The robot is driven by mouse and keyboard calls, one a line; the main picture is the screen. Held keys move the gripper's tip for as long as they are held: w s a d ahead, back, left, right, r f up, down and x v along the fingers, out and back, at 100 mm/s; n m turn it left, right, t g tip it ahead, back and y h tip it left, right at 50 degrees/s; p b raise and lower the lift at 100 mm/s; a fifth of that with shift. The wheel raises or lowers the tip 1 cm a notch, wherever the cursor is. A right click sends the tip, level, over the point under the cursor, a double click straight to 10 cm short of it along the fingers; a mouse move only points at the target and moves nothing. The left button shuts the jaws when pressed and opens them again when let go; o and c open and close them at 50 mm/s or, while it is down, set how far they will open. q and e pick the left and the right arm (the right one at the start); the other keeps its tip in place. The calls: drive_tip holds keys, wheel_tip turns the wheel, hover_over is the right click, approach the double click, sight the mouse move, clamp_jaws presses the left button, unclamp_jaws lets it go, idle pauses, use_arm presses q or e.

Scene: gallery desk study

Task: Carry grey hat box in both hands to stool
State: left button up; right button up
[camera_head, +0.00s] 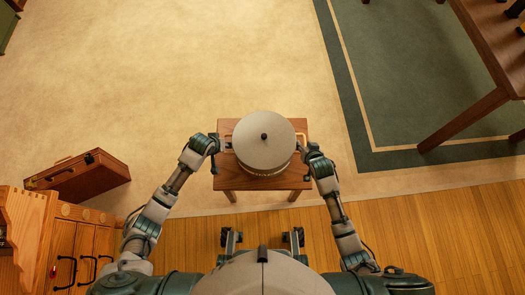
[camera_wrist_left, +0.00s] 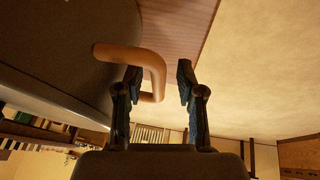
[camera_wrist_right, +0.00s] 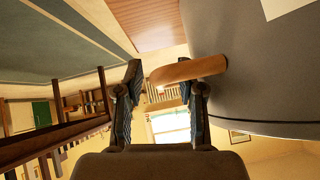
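The grey hat box (camera_head: 254,153), round with a black knob on its lid, appears to rest upright on the brown wooden stool (camera_head: 228,126). My left gripper (camera_head: 225,145) is at its left side and my right gripper (camera_head: 304,150) at its right. In the left wrist view, the fingers (camera_wrist_left: 158,88) are apart, with the box's curved handle (camera_wrist_left: 152,57) reaching in by one finger. In the right wrist view, the fingers (camera_wrist_right: 163,88) are also apart, with the other handle (camera_wrist_right: 187,71) across the gap. Neither gripper is closed on a handle.
A brown suitcase (camera_head: 82,175) lies on the floor at left, near a wooden cabinet (camera_head: 62,245) with black handles. A wooden table (camera_head: 492,45) stands at upper right on a green rug (camera_head: 400,75). The pale floor beyond the stool is clear.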

drive_tip(key=shift+s+r, duration=0.15)
drive_tip(key=shift+s, duration=0.05)
use_arm(q)
drive_tip(key=v, duration=1.2)
use_arm(e)
drive_tip(key=v, duration=1.1)
drive_tip(key=shift+s, duration=0.15)
use_arm(q)
drive_tip(key=shift+w, duration=0.1)
use_arm(e)
drive_tip(key=shift+r, duration=0.1)
